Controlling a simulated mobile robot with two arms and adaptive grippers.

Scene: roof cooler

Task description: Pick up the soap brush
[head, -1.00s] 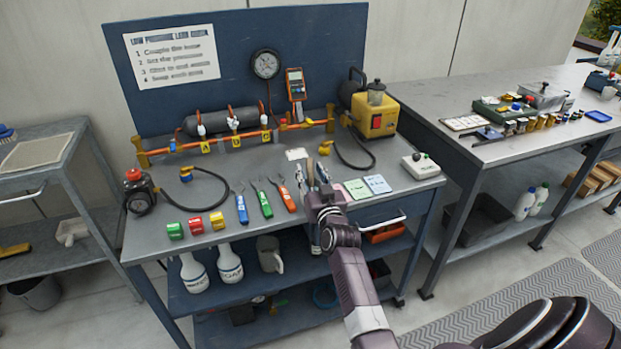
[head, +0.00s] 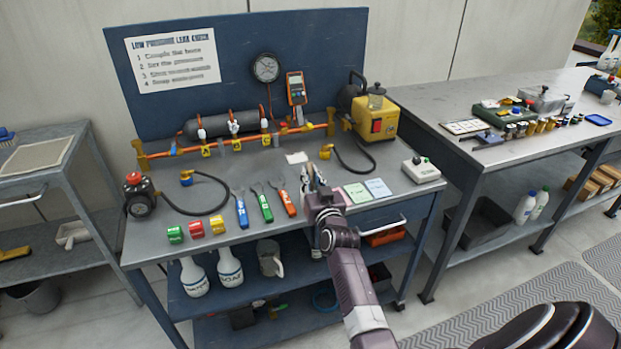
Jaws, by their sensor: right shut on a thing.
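My right gripper (head: 314,178) is at the front right of the blue workbench (head: 215,255), right of the orange-handled tool. It is shut on a small, slim thing, mostly hidden by its fingers. I take this for the soap brush, but its shape is too small to make out clearly. A small tan-topped item (head: 325,151) shows just behind the fingertips. I cannot tell whether the held thing still touches the bench top. My left gripper is not in view.
Blue, green and orange tools (head: 264,205) lie left of the gripper. Green and blue cards (head: 357,193) and a white switch box (head: 421,170) lie to the right. A black hose (head: 355,150) and yellow pump (head: 376,115) stand behind.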

